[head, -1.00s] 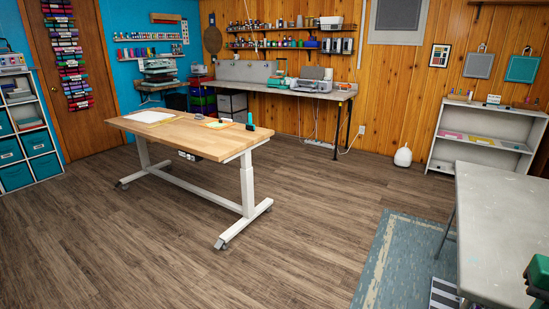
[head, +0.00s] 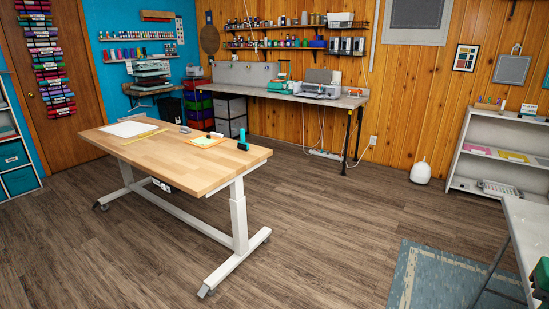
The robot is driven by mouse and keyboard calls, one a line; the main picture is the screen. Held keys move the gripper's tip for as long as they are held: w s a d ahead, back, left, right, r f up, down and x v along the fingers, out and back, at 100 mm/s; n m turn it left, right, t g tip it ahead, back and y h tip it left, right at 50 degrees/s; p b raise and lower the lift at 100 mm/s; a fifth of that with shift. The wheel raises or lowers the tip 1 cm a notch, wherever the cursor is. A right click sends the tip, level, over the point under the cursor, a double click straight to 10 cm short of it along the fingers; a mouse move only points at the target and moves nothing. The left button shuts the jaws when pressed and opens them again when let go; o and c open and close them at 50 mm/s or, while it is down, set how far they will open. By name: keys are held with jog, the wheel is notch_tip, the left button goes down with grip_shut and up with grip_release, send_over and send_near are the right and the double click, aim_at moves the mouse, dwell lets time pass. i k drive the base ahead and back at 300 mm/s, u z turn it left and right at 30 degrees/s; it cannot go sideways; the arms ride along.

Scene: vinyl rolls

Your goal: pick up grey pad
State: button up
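A grey rectangular pad (head: 511,69) hangs flat on the wood-panelled wall at the upper right, above the white shelf. I cannot tell if this is the pad named in the task. A larger grey panel (head: 415,16) in a pale frame is higher on the same wall, cut off by the top edge. My gripper is not in view.
A wooden-topped table (head: 190,163) on white legs stands at left centre. A grey workbench (head: 300,97) runs along the back wall. A white shelf (head: 500,128) stands at right. A grey table (head: 525,225) and blue rug (head: 430,280) fill the lower right. Floor (head: 330,220) between is clear.

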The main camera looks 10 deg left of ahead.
aim_at(184, 129)
jog(key=i, duration=7.35)
jog(key=u, duration=2.5)
